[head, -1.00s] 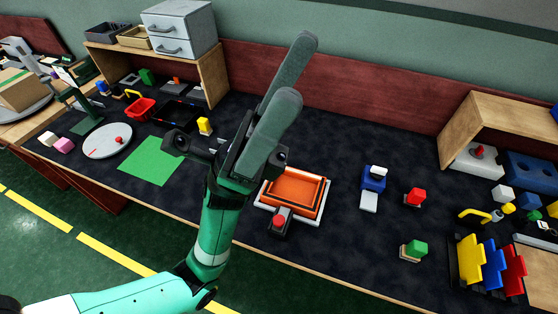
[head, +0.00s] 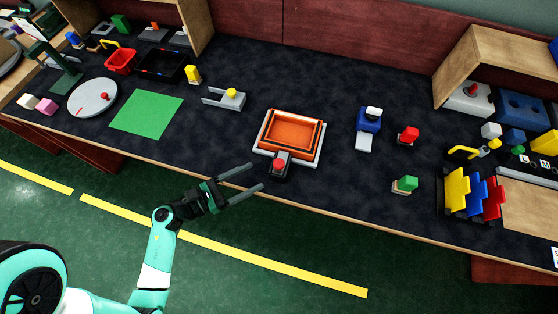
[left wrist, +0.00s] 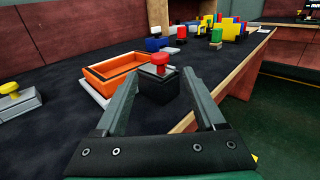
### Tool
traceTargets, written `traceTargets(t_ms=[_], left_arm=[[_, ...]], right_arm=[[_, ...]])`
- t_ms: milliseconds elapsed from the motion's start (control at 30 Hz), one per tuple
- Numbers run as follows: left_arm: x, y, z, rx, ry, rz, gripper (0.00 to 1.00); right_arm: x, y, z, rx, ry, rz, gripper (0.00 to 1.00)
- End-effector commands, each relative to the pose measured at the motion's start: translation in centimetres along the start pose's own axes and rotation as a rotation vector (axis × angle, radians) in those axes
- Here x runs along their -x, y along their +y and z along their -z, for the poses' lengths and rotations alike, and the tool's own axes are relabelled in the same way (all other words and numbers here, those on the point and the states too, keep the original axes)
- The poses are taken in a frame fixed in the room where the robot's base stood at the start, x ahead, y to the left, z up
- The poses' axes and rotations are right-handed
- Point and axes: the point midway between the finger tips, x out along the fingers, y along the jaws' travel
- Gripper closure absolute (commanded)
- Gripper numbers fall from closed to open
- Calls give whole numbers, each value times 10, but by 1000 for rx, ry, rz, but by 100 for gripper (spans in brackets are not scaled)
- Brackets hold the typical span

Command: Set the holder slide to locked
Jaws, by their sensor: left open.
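An orange tray (head: 268,147) sits in a white holder frame (head: 318,150) near the table's front edge. At the holder's front is a dark block (head: 277,171) with a red knob (head: 281,155); I take this for the holder slide, but cannot read its position. My left gripper (head: 256,177) is open, its fingers pointing at the block from the left and front. In the left wrist view the dark block (left wrist: 158,88) with its red knob (left wrist: 160,62) appears between the open fingers (left wrist: 158,72). Contact cannot be told. My right gripper is not in view.
A grey bracket with a yellow knob (head: 232,94) stands left of the tray. A blue block (head: 368,120), red button (head: 408,134) and green button (head: 407,184) stand to the right. A green mat (head: 146,113) lies left. The wooden front edge runs close below the dark block.

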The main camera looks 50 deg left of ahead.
Motion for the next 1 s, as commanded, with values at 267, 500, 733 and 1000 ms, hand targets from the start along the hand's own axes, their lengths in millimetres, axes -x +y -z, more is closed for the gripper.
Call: traceTargets(t_ms=[267, 500, 733, 1000], left_arm=[[-58, -2, 0, -4, -3, 9, 29], [-91, -1, 0, -2, -2, 3, 29], [-95, -1, -1, 0, -2, 0, 29], [-95, 0, -1, -1, -2, 0, 61]], right_arm=[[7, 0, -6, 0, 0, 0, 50], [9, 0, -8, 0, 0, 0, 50], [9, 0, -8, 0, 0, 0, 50], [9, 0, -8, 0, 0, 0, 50]])
